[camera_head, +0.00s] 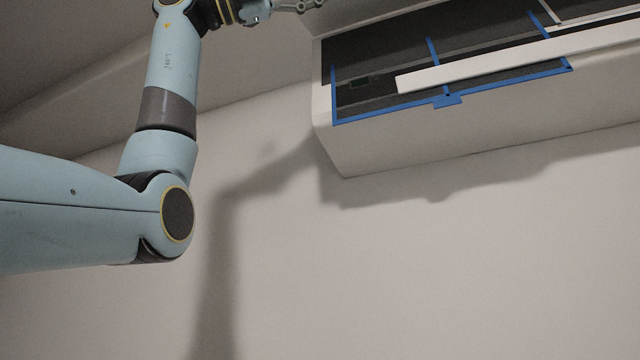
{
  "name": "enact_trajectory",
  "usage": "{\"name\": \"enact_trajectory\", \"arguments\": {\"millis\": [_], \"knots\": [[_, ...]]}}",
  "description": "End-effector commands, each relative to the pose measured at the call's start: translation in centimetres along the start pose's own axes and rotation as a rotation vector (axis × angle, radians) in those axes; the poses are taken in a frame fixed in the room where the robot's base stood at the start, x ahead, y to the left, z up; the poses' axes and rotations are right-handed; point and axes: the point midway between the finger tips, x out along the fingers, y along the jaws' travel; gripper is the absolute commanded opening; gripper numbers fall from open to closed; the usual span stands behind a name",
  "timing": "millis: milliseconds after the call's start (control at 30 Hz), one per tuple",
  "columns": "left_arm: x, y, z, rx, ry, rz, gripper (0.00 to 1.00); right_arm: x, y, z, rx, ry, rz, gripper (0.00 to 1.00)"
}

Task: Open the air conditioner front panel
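The white air conditioner (480,130) is mounted high on the wall at the upper right, cut off by the right edge. Its front stands uncovered, showing dark filter mesh (385,48) in a blue frame (446,101). A pale surface above the opening (365,14) looks like the raised front panel, mostly cut off by the top edge. My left arm reaches up from the left. Part of my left gripper (300,5) shows at the top edge, close to this surface's left end. Its fingertips are not clear, and I cannot tell whether it touches. My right gripper is out of view.
A white strip (500,66) runs across the front of the filters. The plain wall (430,280) below the unit is clear, with shadows of my arm and the unit on it. The ceiling (60,60) slopes across the upper left.

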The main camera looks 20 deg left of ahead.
Motion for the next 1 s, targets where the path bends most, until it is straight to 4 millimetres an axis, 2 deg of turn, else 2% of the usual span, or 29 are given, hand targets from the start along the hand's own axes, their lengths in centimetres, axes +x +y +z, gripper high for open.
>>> {"name": "enact_trajectory", "arguments": {"millis": [33, 267, 300, 400, 733, 867, 1000], "knots": [[0.0, -0.8, 0.3, 0.01, -0.006, -0.007, 0.0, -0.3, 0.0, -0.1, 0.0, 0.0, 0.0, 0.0], [0.0, -0.6, 0.1, 0.01, -0.005, -0.007, 0.0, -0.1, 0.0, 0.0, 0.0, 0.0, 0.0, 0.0], [0.0, -0.6, 0.1, 0.009, -0.005, -0.007, 0.35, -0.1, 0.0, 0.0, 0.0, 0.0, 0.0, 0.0], [0.0, -0.5, 0.1, 0.007, -0.004, -0.006, 0.46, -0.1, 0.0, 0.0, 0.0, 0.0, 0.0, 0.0], [-0.6, -0.3, 0.1, 0.004, -0.004, -0.002, 0.46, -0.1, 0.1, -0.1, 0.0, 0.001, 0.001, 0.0], [-2.6, -0.3, 0.1, 0.007, -0.006, 0.0, 0.46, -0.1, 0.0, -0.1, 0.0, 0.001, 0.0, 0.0], [-5.9, -0.3, 0.1, 0.006, -0.008, 0.001, 0.46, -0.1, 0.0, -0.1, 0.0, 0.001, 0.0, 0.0]]}}
